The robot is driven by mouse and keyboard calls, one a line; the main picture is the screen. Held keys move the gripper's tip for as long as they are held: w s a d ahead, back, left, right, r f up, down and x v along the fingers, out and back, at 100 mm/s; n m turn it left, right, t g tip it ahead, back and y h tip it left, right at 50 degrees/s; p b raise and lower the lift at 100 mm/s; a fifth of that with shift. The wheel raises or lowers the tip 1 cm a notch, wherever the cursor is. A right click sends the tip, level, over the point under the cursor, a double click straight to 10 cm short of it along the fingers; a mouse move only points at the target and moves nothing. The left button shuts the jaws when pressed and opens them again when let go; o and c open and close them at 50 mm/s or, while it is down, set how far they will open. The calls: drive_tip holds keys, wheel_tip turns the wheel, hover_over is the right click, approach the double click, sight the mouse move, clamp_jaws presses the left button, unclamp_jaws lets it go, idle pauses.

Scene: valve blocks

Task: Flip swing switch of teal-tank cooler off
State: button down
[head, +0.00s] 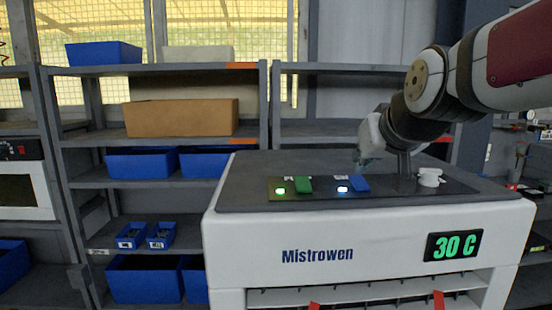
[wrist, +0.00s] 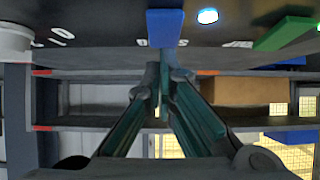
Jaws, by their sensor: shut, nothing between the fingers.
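A white cooler marked Mistrowen (head: 370,230) has a dark top panel with a green switch (head: 304,185), a blue switch (head: 359,184) and a white knob (head: 429,177). A green lamp (head: 281,191) and a bluish lamp (head: 342,189) are lit. No teal tank shows, and the switch labels are too small to read. My gripper (head: 363,164) is shut and empty, just behind and above the blue switch. In the wrist view, the shut fingertips (wrist: 163,68) point toward the blue switch (wrist: 164,28), with an apparent small gap. The green switch (wrist: 285,33) is to its right.
The cooler's front display (head: 454,245) reads 30 C. Grey shelves (head: 165,70) behind hold blue bins (head: 142,163) and a cardboard box (head: 182,118). The knob also shows at the left of the wrist view (wrist: 14,43). The space above the green switch is clear.

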drive_tip(key=shift+w+f, duration=0.1)
drive_tip(key=shift+f, duration=0.05)
idle(0.3)
drive_tip(key=shift+w+f+g+p, duration=0.2)
drive_tip(key=shift+g+p, duration=0.4)
drive_tip(key=shift+p, duration=0.3)
drive_tip(key=shift+f, duration=0.1)
drive_tip(key=shift+s, duration=0.15)
